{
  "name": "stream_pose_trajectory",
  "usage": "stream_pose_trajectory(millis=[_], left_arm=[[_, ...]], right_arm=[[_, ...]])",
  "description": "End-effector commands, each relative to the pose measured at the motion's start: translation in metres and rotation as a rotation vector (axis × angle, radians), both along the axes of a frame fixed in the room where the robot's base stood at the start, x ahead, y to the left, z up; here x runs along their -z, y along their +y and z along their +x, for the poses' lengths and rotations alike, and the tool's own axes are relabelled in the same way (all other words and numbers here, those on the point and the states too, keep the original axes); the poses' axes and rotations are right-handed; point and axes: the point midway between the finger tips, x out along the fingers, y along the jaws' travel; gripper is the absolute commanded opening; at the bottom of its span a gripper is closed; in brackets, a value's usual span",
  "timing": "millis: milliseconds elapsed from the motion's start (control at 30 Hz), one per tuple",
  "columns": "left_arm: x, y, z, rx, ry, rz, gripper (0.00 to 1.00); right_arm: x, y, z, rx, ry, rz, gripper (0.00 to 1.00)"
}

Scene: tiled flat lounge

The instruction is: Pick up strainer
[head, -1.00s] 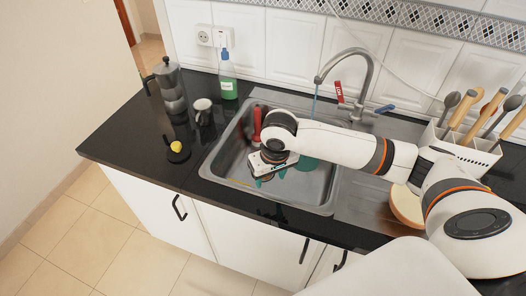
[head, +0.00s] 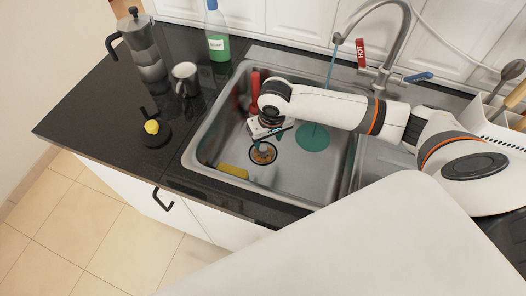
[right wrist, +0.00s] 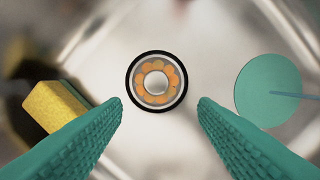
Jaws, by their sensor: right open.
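The strainer (head: 263,153) is a round piece with a black rim, a pale centre and orange bits, low in the metal sink (head: 205,148). In the right wrist view the strainer (right wrist: 157,82) lies near the middle, ahead of and between the two teal fingers. My right gripper (head: 265,141) is over the sink, just above the strainer in the head view. Its fingers (right wrist: 159,101) are open with nothing between them, and I see no contact. My wrist hides part of the sink behind it. My left gripper is not in view.
A yellow sponge (head: 233,171) lies left of the strainer and a teal disc (head: 313,138) right of it, under the water stream. A red object (head: 255,88) stands at the sink's back left. The tap (head: 383,45), mug (head: 186,78) and moka pot (head: 142,45) stand around.

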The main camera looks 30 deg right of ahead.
Motion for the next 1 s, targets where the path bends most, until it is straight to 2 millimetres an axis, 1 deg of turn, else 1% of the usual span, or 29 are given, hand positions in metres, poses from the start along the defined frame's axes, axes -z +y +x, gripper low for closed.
stream_pose_trajectory(millis=[33, 167, 233, 400, 500, 600, 800, 867, 1000], left_arm=[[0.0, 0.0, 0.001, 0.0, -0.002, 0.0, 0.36], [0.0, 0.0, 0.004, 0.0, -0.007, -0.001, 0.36], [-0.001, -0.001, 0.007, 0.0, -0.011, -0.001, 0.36], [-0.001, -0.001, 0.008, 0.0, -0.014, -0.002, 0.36], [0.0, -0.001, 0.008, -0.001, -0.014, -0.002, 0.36], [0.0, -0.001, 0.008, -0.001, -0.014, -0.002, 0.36], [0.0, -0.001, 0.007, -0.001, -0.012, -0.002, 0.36], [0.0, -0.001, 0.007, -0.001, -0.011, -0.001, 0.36], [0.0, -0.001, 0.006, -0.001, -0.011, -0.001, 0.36]], right_arm=[[0.005, 0.0, 0.001, 0.0, 0.0, -0.001, 0.54], [0.012, 0.001, 0.003, -0.001, -0.001, 0.0, 0.54], [0.019, 0.002, 0.006, -0.001, 0.0, 0.0, 0.54], [0.044, 0.005, 0.017, 0.001, 0.002, -0.001, 0.54], [0.055, 0.004, 0.018, -0.001, 0.001, -0.002, 0.54], [0.06, 0.004, 0.019, -0.002, -0.002, 0.0, 0.54], [0.06, 0.004, 0.019, -0.002, -0.002, -0.001, 0.54], [0.06, 0.004, 0.019, -0.002, -0.001, -0.001, 0.45], [0.06, 0.004, 0.019, -0.002, -0.001, -0.001, 0.23]])
